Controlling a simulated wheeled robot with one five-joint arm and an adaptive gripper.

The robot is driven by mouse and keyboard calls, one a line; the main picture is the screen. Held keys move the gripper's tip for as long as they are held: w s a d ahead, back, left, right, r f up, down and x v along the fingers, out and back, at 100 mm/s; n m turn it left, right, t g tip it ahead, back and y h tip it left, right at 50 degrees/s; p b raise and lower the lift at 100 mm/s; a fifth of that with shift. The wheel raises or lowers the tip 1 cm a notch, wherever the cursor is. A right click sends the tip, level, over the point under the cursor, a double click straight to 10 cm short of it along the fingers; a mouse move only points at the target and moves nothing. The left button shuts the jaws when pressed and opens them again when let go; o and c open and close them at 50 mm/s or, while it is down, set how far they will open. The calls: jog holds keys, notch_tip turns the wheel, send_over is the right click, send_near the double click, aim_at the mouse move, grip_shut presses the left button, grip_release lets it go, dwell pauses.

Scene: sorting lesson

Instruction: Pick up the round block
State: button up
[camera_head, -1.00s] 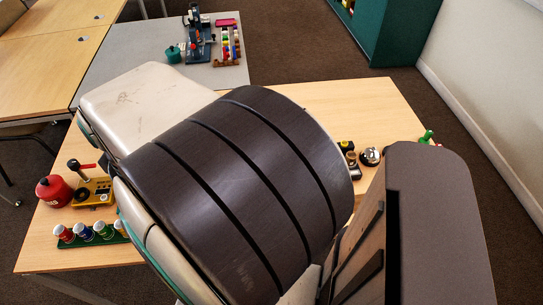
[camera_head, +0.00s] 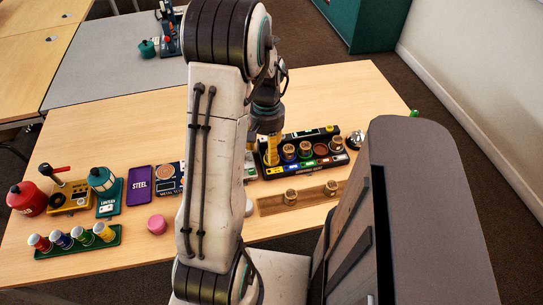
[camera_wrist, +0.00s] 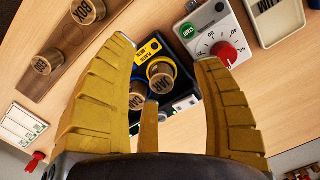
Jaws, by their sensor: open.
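My gripper (camera_head: 271,150) is open, its yellow fingers pointing down at the left end of a black tray (camera_head: 331,160). In the wrist view, my gripper (camera_wrist: 166,52) has its fingers spread, with nothing held. Between and below them are two brown round-topped pieces, one (camera_wrist: 161,72) ringed in yellow and one (camera_wrist: 138,96) ringed in blue. A pink round block (camera_head: 157,224) lies alone on the table, left of my arm. Several round-topped pieces stand in the black tray. I cannot tell which piece the task's round block is.
A wooden board (camera_head: 268,206) with two round pieces lies in front of the tray. A dial box with a red knob (camera_wrist: 227,54) is close to the right finger. A green rack (camera_head: 78,247) of bottles, a red canister (camera_head: 26,198) and a purple STEEL card (camera_head: 139,184) are at left.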

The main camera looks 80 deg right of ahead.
jog(key=d, duration=0.2)
jog(key=shift+s+d+f+h, duration=0.2)
jog(key=shift+s+d+h, duration=0.1)
jog(key=shift+s, duration=0.1)
jog(key=shift+d+f, duration=0.45)
jog(key=shift+f, duration=2.95)
jog(key=shift+o, duration=0.3)
jog(key=c, duration=1.1)
